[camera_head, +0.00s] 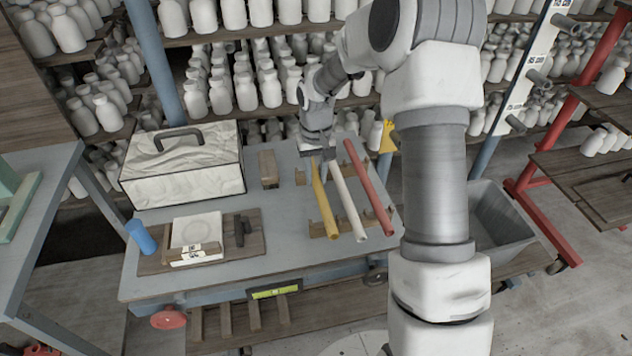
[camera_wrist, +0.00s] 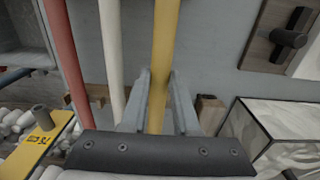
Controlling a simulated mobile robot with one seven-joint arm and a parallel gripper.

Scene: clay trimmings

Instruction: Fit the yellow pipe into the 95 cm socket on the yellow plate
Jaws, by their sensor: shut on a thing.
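The yellow pipe (camera_head: 325,207) lies lengthwise over the wooden rests on the grey table, left of the white pipe. My gripper (camera_head: 318,156) is shut on the yellow pipe near its far end. In the wrist view my gripper's two fingers (camera_wrist: 158,88) stand on either side of the yellow pipe (camera_wrist: 165,35). I cannot tell whether the pipe touches the rests.
The white pipe (camera_head: 347,203) and red pipe (camera_head: 368,190) lie close to the right. A marbled box (camera_head: 182,178), a wooden board (camera_head: 258,246) and a blue cylinder (camera_head: 140,237) stand at left. A post with white plates and grey sockets (camera_head: 535,77) stands at right.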

